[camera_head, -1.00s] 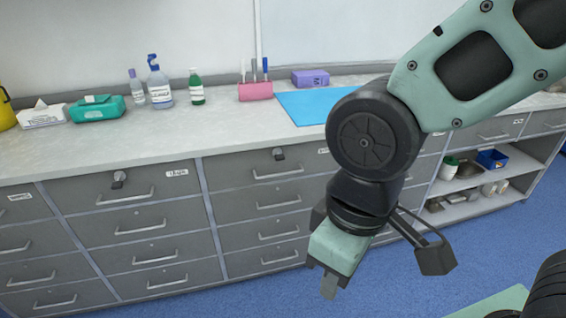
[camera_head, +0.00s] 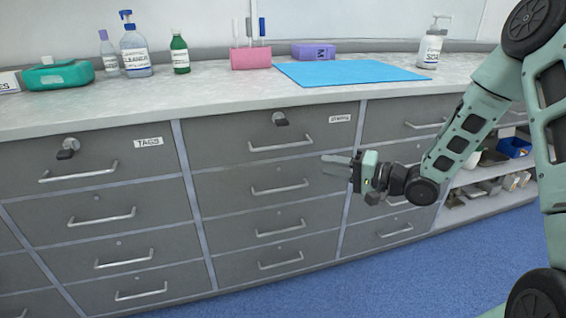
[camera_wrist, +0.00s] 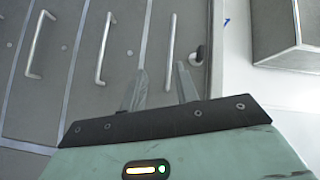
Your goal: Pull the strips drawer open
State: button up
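The strips drawer (camera_head: 225,150) is the top drawer of the middle column, with a small label (camera_head: 340,119) at its upper right. It looks closed, flush with the drawers below. Its bar handle (camera_head: 281,143) is silver, with a dark lock (camera_head: 279,118) above it. My gripper (camera_head: 324,165) is in front of this column, right of the handle and slightly lower in the picture. In the wrist view my gripper (camera_wrist: 160,84) has two fingers apart with nothing between them. The nearest bar handle (camera_wrist: 170,38) and the lock (camera_wrist: 197,57) lie beyond the fingertips.
The tags drawer (camera_head: 100,165) is to the left, with a lock (camera_head: 68,148) sticking out. The counter (camera_head: 230,92) above holds bottles, a pink holder (camera_head: 251,58) and a blue mat (camera_head: 350,73). Open shelves (camera_head: 490,190) stand at right. Blue floor (camera_head: 400,275) is clear in front.

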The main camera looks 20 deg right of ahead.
aim_at(286, 146)
jog(key=shift+m+t+y, duration=0.8)
jog(key=shift+m, duration=0.1)
jog(key=b+x, duration=0.1)
jog(key=x, duration=0.3)
jog(key=w+d+b+x, duration=0.1)
jog(key=x, duration=0.4)
jog(key=b+x, duration=0.1)
jog(key=x, duration=0.4)
jog(key=shift+w+f+b, duration=0.25)
jog(key=shift+w+b, duration=0.1)
grip_shut()
